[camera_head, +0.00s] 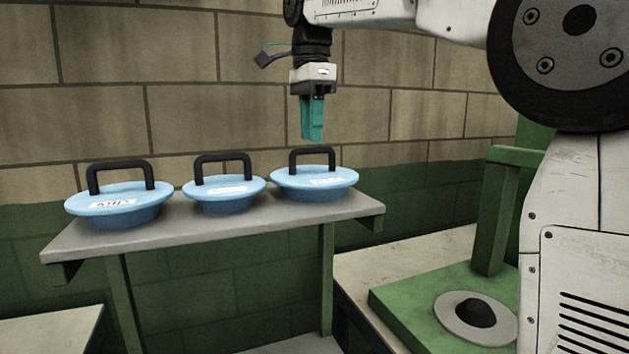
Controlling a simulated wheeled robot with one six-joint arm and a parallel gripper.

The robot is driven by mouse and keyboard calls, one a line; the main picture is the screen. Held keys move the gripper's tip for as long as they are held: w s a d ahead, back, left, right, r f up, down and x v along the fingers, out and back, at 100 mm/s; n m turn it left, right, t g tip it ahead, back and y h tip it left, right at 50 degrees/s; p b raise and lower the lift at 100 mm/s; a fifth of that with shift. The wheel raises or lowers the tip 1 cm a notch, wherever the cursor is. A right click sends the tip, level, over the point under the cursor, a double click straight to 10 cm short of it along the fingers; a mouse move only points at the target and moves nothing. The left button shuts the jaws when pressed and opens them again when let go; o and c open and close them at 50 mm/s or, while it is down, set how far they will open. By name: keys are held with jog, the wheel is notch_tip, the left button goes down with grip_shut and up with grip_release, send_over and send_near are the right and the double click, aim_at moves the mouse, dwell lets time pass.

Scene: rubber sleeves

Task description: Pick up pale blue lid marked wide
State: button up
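Three pale blue lids with black arched handles and white labels stand in a row on a grey shelf (250,222). The left lid (135,212) has a handwritten label that looks like "Kilp". The middle lid (224,203) and the right lid (315,192) have labels too small and blurred to read, so I cannot tell which is marked wide.
A block wall (180,60), green at its lower part, rises behind the shelf. To the right, a green stand (405,310) with an upright post (493,215) bears a grey disc with a dark knob (476,313). The air above the left and middle lids is clear.

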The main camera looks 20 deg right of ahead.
aim_at(312, 149)
jog(key=f, duration=0.4)
jog(key=shift+s+f, duration=0.25)
jog(key=shift+c, duration=0.3)
grip_shut()
jog(key=shift+r, duration=0.1)
